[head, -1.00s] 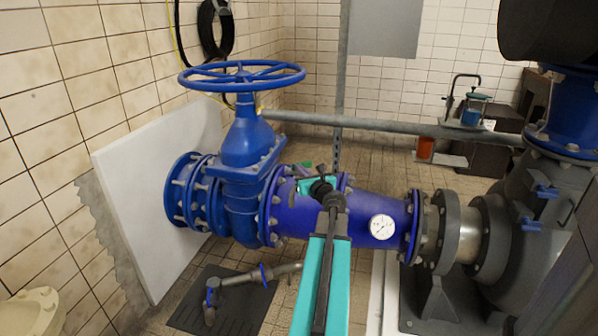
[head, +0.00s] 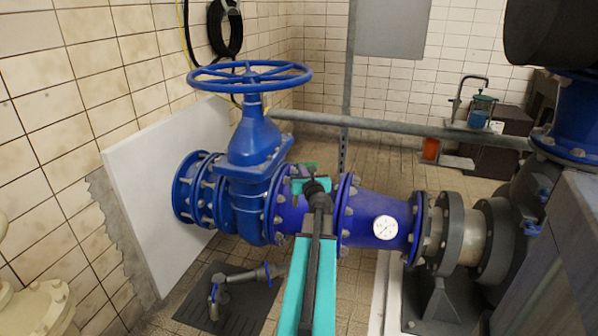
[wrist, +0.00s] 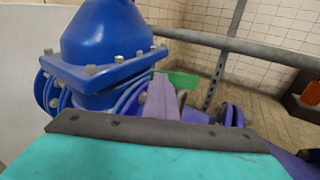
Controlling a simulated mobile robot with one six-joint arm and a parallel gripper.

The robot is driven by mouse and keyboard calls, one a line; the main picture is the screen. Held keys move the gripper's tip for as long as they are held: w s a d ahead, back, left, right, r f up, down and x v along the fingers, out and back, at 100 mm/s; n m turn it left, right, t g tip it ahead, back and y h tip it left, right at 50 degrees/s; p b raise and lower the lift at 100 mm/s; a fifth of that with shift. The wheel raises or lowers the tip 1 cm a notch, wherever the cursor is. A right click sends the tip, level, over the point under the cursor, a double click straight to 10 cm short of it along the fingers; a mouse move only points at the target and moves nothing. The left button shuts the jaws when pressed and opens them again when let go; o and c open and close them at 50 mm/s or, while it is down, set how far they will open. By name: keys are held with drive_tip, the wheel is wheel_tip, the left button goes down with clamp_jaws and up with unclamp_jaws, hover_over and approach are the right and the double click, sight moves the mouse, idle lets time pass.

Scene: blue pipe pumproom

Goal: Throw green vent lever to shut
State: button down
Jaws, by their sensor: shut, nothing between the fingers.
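The green vent lever (head: 303,167) shows only as a small green piece above the blue pipe, just behind my gripper in the head view. In the wrist view the green lever (wrist: 183,82) lies just right of and beyond my fingers, to the right of the blue valve body. My gripper (wrist: 163,80) is shut and empty, its fingers pointing toward the flange area. In the head view my gripper (head: 308,186) is over the pipe, mostly hidden by my own wrist. I cannot tell whether the fingers touch the lever.
A large blue gate valve with a handwheel (head: 250,75) stands left of my gripper. The blue pipe (head: 365,217) with a round gauge (head: 385,228) runs right to a grey pump flange (head: 452,240). A grey rail (head: 400,127) crosses behind.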

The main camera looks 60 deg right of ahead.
drive_tip(key=shift+w, duration=0.35)
drive_tip(key=shift+w+d+p, duration=0.15)
drive_tip(key=shift+w+p, duration=0.15)
drive_tip(key=shift+w, duration=0.5)
